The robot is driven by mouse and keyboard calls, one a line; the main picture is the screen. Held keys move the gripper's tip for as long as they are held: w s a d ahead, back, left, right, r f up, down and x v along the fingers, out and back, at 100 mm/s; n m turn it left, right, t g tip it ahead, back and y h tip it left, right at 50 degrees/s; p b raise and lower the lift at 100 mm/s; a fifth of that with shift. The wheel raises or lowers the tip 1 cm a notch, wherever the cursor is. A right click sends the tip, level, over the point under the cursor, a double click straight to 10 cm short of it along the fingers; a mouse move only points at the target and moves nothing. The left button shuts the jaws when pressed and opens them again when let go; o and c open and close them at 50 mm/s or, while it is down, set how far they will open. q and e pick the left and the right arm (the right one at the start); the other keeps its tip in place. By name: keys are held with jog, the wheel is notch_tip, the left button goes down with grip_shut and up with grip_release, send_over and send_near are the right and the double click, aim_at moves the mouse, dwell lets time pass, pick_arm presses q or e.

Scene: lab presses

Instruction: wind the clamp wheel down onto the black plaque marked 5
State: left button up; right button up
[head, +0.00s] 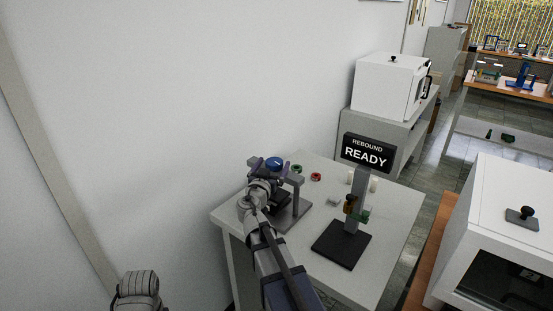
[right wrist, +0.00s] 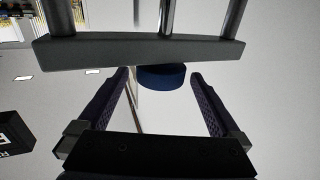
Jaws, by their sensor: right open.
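The clamp press stands on the near grey table, with a grey base (head: 293,216), upright posts and a crossbar (right wrist: 140,50). Its blue clamp wheel (head: 274,162) is at the top. In the right wrist view the blue wheel (right wrist: 161,79) lies between the tips of my right gripper (right wrist: 159,76), near the crossbar. The right gripper is open, its dark purple fingers apart on either side of the wheel, with gaps showing. My right arm covers part of the press in the head view. I cannot make out a plaque marked 5. My left gripper is not in view.
A stand with a black base (head: 341,244) and a sign reading REBOUND READY (head: 368,152) is right of the press. A white wall is close on the left.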

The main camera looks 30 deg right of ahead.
aim_at(277, 158)
jog(key=x, duration=0.4)
jog(key=shift+w+d, duration=0.25)
jog(key=c, duration=1.3)
jog(key=shift+g, duration=0.3)
